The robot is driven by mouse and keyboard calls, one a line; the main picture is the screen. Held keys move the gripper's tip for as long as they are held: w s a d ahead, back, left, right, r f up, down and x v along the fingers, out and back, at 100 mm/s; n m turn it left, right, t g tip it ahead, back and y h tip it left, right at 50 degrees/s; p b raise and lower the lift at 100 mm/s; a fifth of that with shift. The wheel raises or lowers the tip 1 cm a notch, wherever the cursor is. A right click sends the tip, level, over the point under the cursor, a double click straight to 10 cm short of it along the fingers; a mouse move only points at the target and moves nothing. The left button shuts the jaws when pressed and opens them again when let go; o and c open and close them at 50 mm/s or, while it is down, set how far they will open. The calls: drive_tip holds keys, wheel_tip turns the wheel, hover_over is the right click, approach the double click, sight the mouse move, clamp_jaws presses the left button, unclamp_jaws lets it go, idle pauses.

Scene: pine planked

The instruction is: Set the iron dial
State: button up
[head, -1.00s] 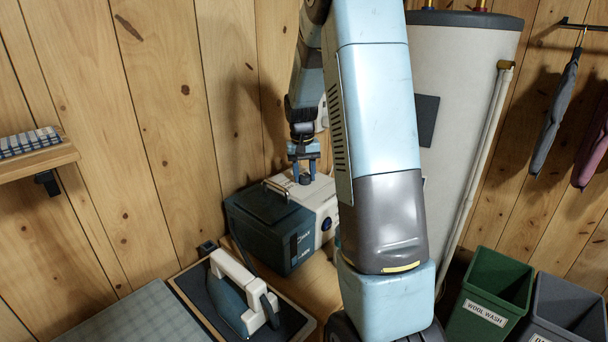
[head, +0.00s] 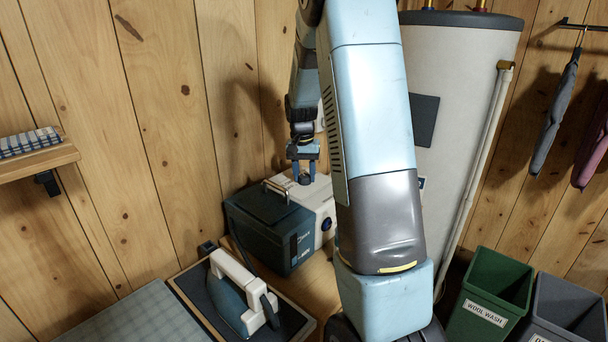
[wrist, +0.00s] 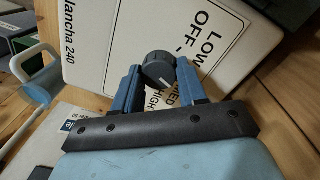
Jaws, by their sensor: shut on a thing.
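The iron's station (head: 268,228) is a dark teal and white box against the plank wall. Its dark dial (wrist: 157,72) stands on the white top panel, which shows in the wrist view (wrist: 115,45) with printed words such as OFF, LOW, MED and HIGH, partly covered by my gripper. My gripper (head: 304,176) comes down from above, and its two blue fingers (wrist: 156,76) are shut on the dial, one on each side. I cannot tell which word the dial points at. The iron (head: 238,300), teal with a cream handle, rests on a dark pad in front of the station.
A metal handle (head: 277,190) stands up from the station's top beside my gripper. A tall white water tank (head: 458,110) is behind my arm at right. Green (head: 492,300) and grey (head: 562,318) bins stand at lower right. A shelf (head: 40,162) juts from the left wall.

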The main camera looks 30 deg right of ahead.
sight(302, 176)
drive_tip(key=o, duration=1.1)
drive_tip(key=shift+c, duration=0.2)
drive_tip(key=shift+r, duration=0.1)
wheel_tip(302, 176, up, 14)
drive_tip(key=shift+w+a+f, duration=0.2)
drive_tip(key=shift+a+f, duration=0.05)
drive_tip(key=shift+a, duration=0.05)
drive_tip(key=s+a+r+n+t, duration=0.2)
drive_tip(key=s+a+r, duration=0.2)
drive_tip(key=s, duration=0.4)
drive_tip(key=s+a+r+n+t, duration=0.1)
drive_tip(key=s+a+r, duration=0.25)
drive_tip(key=s, duration=0.35)
drive_tip(key=s+a+f+n+t, duration=0.1)
drive_tip(key=s+a+n, duration=0.1)
drive_tip(key=s, duration=0.6)
drive_tip(key=s+a+f+n+t, duration=0.1)
drive_tip(key=s+a, duration=0.3)
drive_tip(key=s, duration=0.4)
drive_tip(key=shift+f+n+t, duration=0.2)
drive_tip(key=shift+n+t, duration=0.2)
drive_tip(key=shift+t, duration=0.1)
